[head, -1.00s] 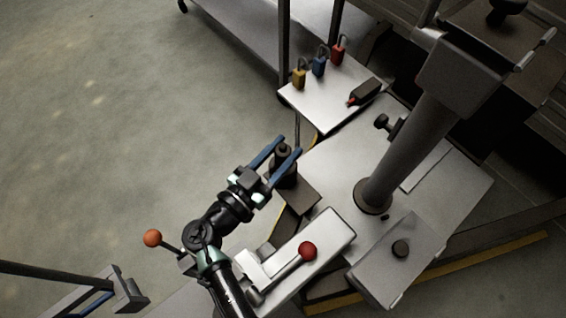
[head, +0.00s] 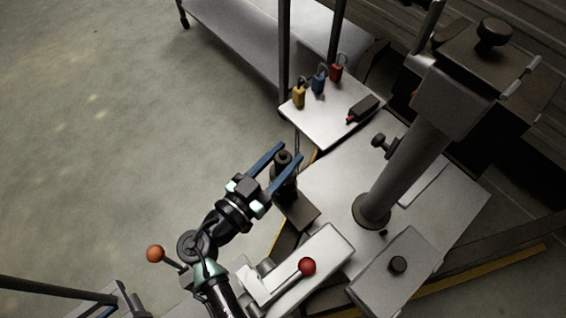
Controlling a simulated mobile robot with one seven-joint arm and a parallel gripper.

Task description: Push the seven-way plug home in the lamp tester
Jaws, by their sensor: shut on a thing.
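My gripper (head: 291,152) has two blue fingers, one on each side of a dark, round-topped plug (head: 283,160). It is shut on this plug, which looks roughly upright. A small dark brown box (head: 303,215), which may be the lamp tester, sits just below and right of the plug. I cannot tell whether the plug's lower end is in a socket or above it.
A thick grey post (head: 405,165) rises from the bench at right. A white shelf (head: 330,118) holds yellow, blue and red padlocks and a dark marker-like item. Open floor lies left.

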